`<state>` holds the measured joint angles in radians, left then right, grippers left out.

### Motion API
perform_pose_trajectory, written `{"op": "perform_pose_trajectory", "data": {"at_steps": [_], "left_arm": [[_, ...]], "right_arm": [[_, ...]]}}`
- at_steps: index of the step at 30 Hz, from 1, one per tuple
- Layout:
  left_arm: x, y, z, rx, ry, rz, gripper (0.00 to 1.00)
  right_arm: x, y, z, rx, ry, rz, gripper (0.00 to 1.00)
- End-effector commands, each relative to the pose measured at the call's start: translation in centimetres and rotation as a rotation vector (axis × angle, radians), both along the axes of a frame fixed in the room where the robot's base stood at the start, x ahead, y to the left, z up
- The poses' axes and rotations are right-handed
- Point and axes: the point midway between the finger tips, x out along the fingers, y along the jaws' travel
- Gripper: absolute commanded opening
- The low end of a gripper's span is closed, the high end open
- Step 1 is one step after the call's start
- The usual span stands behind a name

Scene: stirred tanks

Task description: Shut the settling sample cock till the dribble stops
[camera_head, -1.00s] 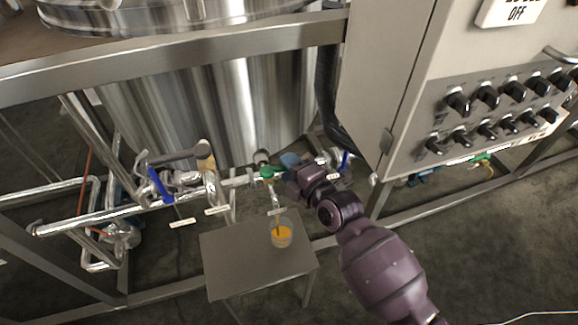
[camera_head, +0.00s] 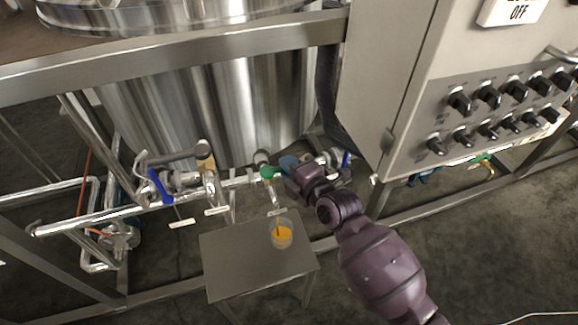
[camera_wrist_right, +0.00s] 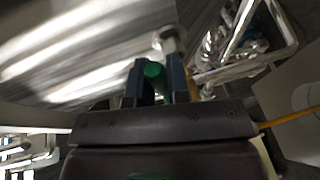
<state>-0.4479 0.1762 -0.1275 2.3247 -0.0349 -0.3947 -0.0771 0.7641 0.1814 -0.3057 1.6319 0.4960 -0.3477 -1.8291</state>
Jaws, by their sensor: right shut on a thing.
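The sample cock has a green handle (camera_head: 267,172) on the pipe in front of the tank, with a short metal spout (camera_head: 274,197) pointing down. My right gripper (camera_head: 288,165) is at the handle from the right. In the right wrist view its two fingers (camera_wrist_right: 158,82) are shut around the green handle (camera_wrist_right: 153,71). A clear beaker (camera_head: 282,236) with orange liquid stands below the spout. A thin orange streak shows above the liquid; I cannot tell from it how strongly the cock runs. My left gripper is out of view.
The beaker stands on a small grey table (camera_head: 235,262). Blue-handled valves (camera_head: 160,186) sit on pipes to the left, and another blue handle (camera_head: 345,160) is right of my gripper. A control cabinet (camera_head: 385,75) with several black knobs overhangs on the right.

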Motion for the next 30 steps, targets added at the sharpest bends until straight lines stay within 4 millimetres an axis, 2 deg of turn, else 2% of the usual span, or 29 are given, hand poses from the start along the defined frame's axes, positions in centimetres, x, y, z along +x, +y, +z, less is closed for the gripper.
{"op": "perform_pose_trajectory", "data": {"at_steps": [6, 15, 23, 24, 28, 30], "left_arm": [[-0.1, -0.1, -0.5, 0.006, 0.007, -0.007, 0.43], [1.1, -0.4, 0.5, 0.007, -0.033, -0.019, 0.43], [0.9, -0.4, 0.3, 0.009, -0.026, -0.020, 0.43], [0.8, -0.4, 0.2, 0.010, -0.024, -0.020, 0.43], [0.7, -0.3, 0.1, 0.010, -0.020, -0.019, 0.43], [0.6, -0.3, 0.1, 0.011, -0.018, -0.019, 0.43]], "right_arm": [[0.3, 0.1, -0.1, -0.002, -0.006, 0.055, 0.00], [0.4, 0.2, 0.0, 0.001, -0.001, 0.096, 0.00], [0.4, 0.2, 0.1, 0.001, -0.001, 0.096, 0.00], [0.4, 0.2, 0.1, 0.001, -0.001, 0.096, 0.18], [0.4, 0.2, 0.1, 0.001, -0.001, 0.096, 0.38], [0.4, 0.2, 0.1, 0.001, -0.001, 0.096, 0.41]]}}
